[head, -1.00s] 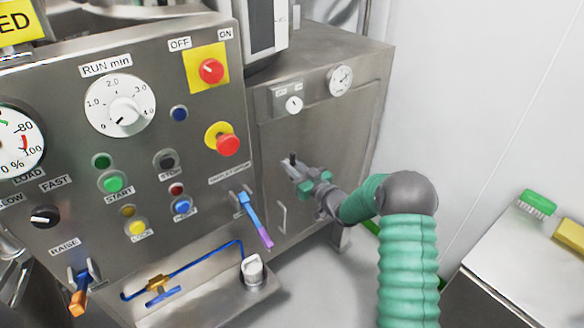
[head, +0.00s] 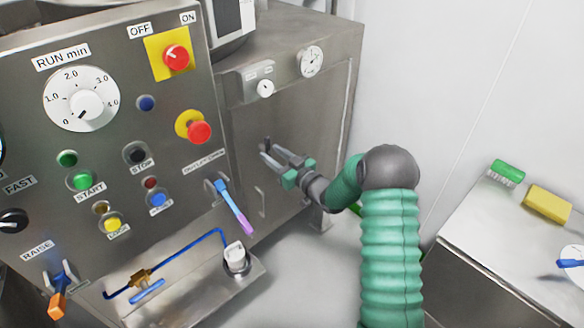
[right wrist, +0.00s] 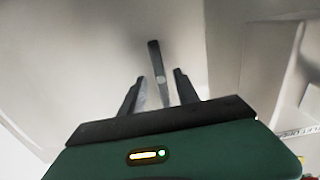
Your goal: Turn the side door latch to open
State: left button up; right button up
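The side door latch (head: 266,143) is a small dark handle on the steel side door (head: 305,125) of the machine. In the right wrist view the latch (right wrist: 156,62) stands nearly upright, leaning slightly, with a pale round spot near its lower end. My right gripper (head: 272,154) is at the latch, with its fingers pointing at the door. In the right wrist view its two fingers (right wrist: 156,84) are apart, one on each side of the latch's lower part. I cannot tell whether either finger touches it. My left gripper is in neither view.
The control panel (head: 112,150) stands left of the door, with a blue-purple lever (head: 235,208) sticking out near my right gripper. A gauge (head: 311,61) and small dial (head: 265,88) sit above the latch. A steel table (head: 490,240) with a green brush (head: 507,172) stands right.

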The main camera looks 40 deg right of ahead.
jog(key=s+d, duration=0.1)
jog(key=s, duration=1.3)
jog(key=shift+d, duration=0.15)
